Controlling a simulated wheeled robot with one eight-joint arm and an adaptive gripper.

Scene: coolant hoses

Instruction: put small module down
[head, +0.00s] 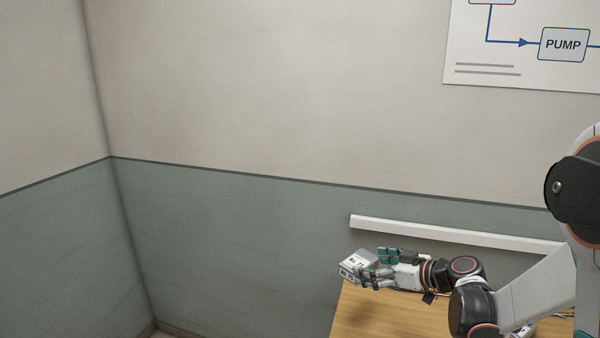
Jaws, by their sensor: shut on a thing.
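The small module (353,268) is a light grey box with dark markings on its front face. It sits at the end of my gripper (375,269), tilted, and appears above the left edge of the wooden table (365,315). My gripper is shut on the module, with its fingers at the module's right side. The module's underside and its exact height over the table cannot be told from this view.
A white rail (450,233) runs along the wall behind the gripper. Bare wood shows below and left of my arm. A light object (521,331) and some cables lie partly hidden behind my arm. A pump diagram poster (525,45) hangs at upper right.

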